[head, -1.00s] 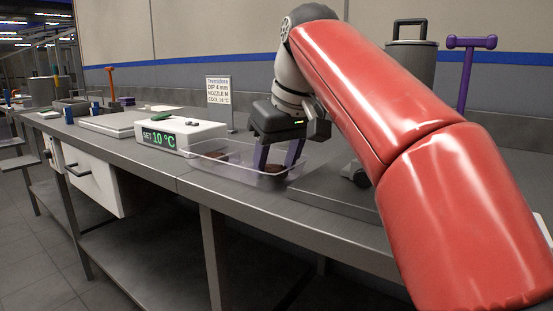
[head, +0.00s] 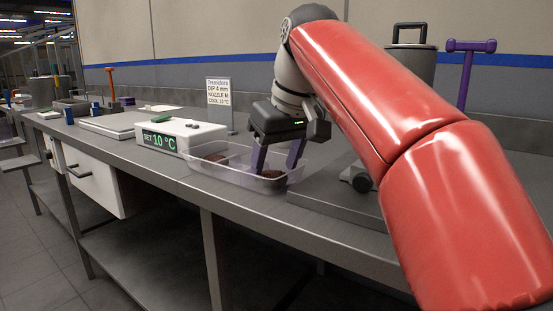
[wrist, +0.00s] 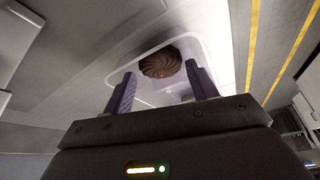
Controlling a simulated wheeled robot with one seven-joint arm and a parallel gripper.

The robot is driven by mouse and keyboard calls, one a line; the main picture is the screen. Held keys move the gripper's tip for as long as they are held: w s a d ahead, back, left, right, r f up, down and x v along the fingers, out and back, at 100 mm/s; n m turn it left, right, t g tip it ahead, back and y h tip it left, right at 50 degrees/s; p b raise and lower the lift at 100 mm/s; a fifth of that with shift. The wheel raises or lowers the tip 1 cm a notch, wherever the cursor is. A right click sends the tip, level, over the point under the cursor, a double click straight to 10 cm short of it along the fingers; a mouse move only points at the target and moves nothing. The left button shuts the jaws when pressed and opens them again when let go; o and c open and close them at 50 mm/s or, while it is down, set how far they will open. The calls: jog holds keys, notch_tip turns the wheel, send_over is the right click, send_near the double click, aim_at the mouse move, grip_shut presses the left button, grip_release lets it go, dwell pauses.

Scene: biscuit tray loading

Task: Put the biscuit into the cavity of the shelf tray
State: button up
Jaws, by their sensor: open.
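The shelf tray (head: 233,180) is a clear plastic tray near the bench's front edge. A round dark brown biscuit (head: 272,174) sits in its right part; it shows with swirled ridges in the wrist view (wrist: 160,62). My gripper (head: 277,172) is pointed down over the tray's right part. Its two purple fingers are spread on either side of the right biscuit, with a gap visible in the wrist view. I cannot tell exactly how the biscuit seats in its cavity.
A white cooling unit (head: 183,137) reading 10 °C stands left of the tray, with a sign (head: 219,92) behind. A grey plate (head: 325,190) lies to the right, a grey canister (head: 408,70) and purple-handled tool (head: 466,75) beyond. My red arm hides part of the bench.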

jog(key=shift+r+p, duration=1.7)
jog(key=shift+r, duration=0.05)
jog(key=shift+o, duration=0.4)
jog(key=shift+f, duration=0.1)
jog(key=o, duration=0.5)
jog(key=shift+c, duration=0.2)
jog(key=p+v, duration=0.1)
jog(key=v, duration=0.6)
jog(key=shift+r, duration=0.35)
jog(key=shift+s+d, duration=0.1)
jog(key=shift+s, duration=0.05)
